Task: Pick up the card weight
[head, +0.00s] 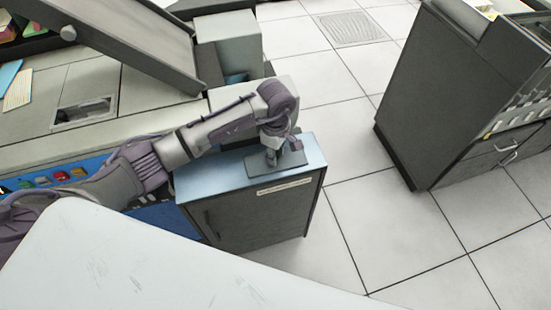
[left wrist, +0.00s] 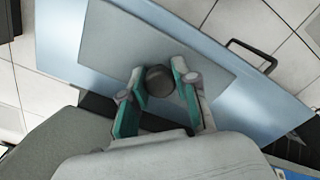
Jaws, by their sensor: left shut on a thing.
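The card weight (head: 262,170) is a flat grey plate with a dark round knob, on or just above the pale blue top of a small dark cabinet (head: 255,205). I cannot tell whether it touches the top. In the left wrist view the plate (left wrist: 112,45) lies below my fingers, with the knob (left wrist: 160,80) between them. My left gripper (head: 284,156) reaches down over the plate and is shut on the knob; its green-padded fingers (left wrist: 160,92) show on both sides of it. My right gripper is not in view.
A grey machine desk with a blue panel of coloured buttons (head: 60,176) stands on the left, with a sloped dark part (head: 120,40) above. A white surface (head: 130,265) fills the lower left. A dark card-rack cabinet (head: 450,90) stands right. Tiled floor (head: 350,130) between is clear.

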